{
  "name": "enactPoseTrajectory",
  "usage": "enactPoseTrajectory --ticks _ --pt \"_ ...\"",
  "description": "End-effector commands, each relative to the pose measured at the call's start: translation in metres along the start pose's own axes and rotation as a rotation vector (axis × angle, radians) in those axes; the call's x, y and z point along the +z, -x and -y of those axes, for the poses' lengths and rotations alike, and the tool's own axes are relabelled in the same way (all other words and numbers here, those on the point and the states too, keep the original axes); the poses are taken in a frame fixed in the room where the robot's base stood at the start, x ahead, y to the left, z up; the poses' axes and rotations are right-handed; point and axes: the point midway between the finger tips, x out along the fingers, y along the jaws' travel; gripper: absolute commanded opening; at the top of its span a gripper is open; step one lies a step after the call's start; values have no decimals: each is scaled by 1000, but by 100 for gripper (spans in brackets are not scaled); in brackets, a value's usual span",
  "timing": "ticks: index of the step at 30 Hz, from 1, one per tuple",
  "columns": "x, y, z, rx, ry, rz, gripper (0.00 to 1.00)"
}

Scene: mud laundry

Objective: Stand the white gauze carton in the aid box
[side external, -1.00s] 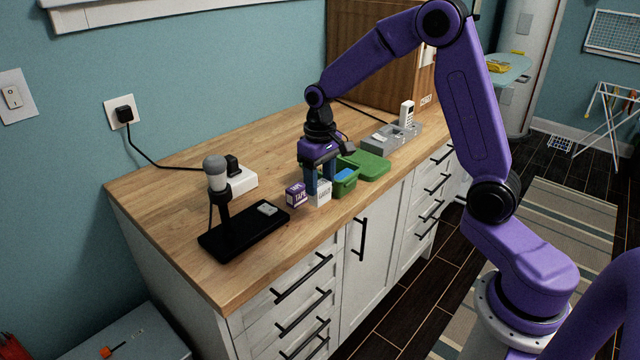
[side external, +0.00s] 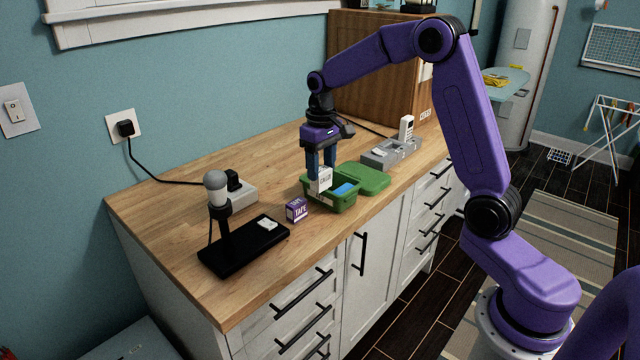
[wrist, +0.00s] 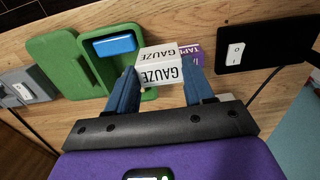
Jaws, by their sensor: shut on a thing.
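The white gauze carton (side external: 321,181) is held between the blue fingers of my gripper (side external: 321,166), upright and raised, at the left end of the green aid box. In the wrist view the carton (wrist: 159,69) shows its GAUZE label between the fingertips (wrist: 163,88). The aid box (side external: 345,206) is open on the counter, its green lid (side external: 367,178) lying out to its right. A blue item (side external: 345,189) is inside the right part of the box; it also shows in the wrist view (wrist: 115,44). Whether the carton's bottom is below the box rim is hard to tell.
A purple tape carton (side external: 297,210) stands just left of the box. A black stand with a lamp-like head (side external: 243,246) is farther left.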

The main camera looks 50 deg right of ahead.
Motion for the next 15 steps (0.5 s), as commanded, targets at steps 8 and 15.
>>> enactPoseTrajectory --ticks 8,15 --pt "-27 30 -58 0 -1 -2 34" --pt "-30 35 -73 0 1 2 34"
